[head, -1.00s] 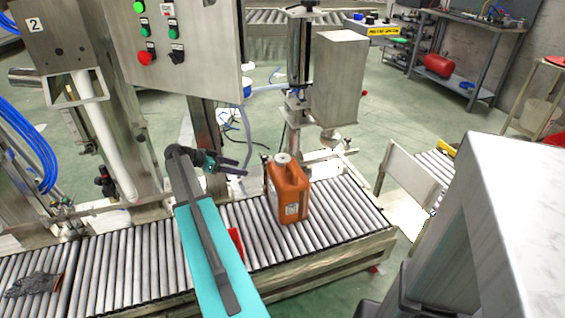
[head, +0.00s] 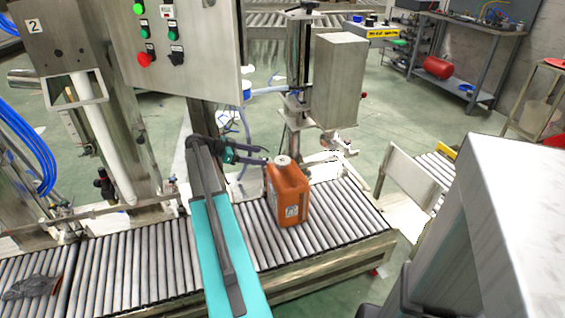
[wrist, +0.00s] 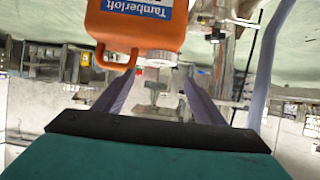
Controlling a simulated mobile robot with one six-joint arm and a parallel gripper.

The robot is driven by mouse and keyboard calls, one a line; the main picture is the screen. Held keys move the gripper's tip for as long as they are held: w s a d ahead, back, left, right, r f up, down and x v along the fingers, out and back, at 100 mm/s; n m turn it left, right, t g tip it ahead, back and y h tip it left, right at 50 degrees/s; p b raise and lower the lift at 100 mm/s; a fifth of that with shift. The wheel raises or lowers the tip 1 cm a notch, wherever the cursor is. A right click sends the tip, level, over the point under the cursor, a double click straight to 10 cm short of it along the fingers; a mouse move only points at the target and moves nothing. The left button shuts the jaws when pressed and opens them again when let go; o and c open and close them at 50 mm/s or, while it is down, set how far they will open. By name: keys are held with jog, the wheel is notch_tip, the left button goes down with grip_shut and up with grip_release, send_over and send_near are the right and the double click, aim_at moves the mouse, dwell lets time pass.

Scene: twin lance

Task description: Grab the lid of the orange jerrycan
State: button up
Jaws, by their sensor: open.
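The orange jerrycan (head: 287,196) stands upright on the roller conveyor (head: 345,215). Its pale lid (head: 283,160) is on top. My gripper (head: 264,156) is at the left of the lid, at about its height, with its fingers pointing right toward it. In the wrist view the jerrycan (wrist: 110,25) shows upside down at the top, with a blue label. The white lid (wrist: 160,57) lies between the lines of my two spread fingers, ahead of the tips. My gripper is open and empty.
A metal filling head (head: 340,80) on a post stands behind the jerrycan. A control box (head: 185,45) hangs above my arm. A dark glove (head: 30,286) lies on the conveyor at the far left. The conveyor right of the jerrycan is clear.

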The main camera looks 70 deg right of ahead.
aim_at(282, 160)
jog(key=shift+x, duration=2.95)
jog(key=shift+d, duration=0.1)
jog(key=shift+x, duration=2.45)
jog(key=shift+w+f, duration=0.1)
jog(key=shift+f, duration=0.05)
jog(key=c, duration=0.8)
jog(key=shift+o, duration=0.2)
notch_tip(282, 160, up, 10)
